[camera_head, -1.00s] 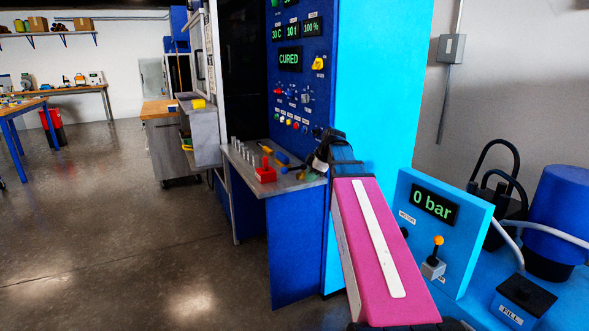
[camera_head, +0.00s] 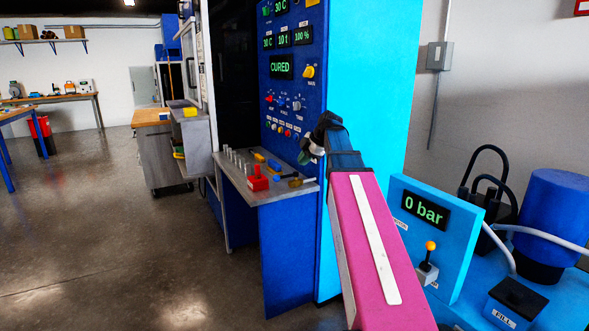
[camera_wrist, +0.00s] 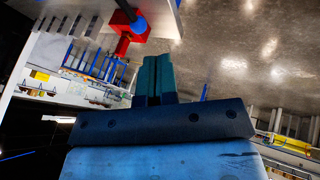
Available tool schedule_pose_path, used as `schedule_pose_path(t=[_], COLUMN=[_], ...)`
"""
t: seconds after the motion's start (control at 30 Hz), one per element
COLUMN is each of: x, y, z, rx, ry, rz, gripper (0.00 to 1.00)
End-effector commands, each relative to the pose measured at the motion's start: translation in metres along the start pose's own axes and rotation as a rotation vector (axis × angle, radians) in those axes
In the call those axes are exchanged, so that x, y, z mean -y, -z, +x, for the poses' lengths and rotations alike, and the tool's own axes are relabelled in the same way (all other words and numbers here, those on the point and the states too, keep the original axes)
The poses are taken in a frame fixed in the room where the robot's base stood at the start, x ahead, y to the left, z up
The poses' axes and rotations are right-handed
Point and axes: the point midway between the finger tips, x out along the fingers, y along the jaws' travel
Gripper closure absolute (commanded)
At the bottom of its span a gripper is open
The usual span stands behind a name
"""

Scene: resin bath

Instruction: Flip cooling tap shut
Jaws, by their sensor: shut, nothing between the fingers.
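My gripper (camera_head: 307,155) is shut and empty, at the end of my magenta arm, just above the right end of the grey shelf (camera_head: 236,187). Its two teal fingers (camera_wrist: 154,70) are pressed together in the wrist view. A small brass-coloured fitting with a blue lever (camera_head: 284,178) lies on the shelf just below and left of the gripper, apart from it. It looks like a tap, but no label is readable, so I cannot tell for sure that it is the cooling tap. In the wrist view a blue ball on a dark rod (camera_wrist: 137,25) shows beyond the fingertips.
A red block (camera_head: 257,183) stands on the shelf beside several grey pegs (camera_head: 237,161). Behind it rises a blue control panel (camera_head: 285,90) reading CURED. A cyan panel (camera_head: 465,230) reading 0 bar, with an orange-knobbed lever (camera_head: 429,256), stands right of my arm. The floor at left is clear.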

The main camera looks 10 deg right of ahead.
Motion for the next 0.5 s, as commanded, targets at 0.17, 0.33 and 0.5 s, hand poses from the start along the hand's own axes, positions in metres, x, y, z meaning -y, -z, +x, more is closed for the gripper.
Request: schedule_pose_path(t=[0.17,0.33,0.5], x=[0.0,0.0,0.0], y=[0.0,0.0,0.0], z=[0.026,0.057,0.087], rx=[-0.001,-0.001,-0.001], ry=[0.003,0.003,0.003], rz=[0.001,0.001,0.001], gripper=[1.0,1.0,1.0])
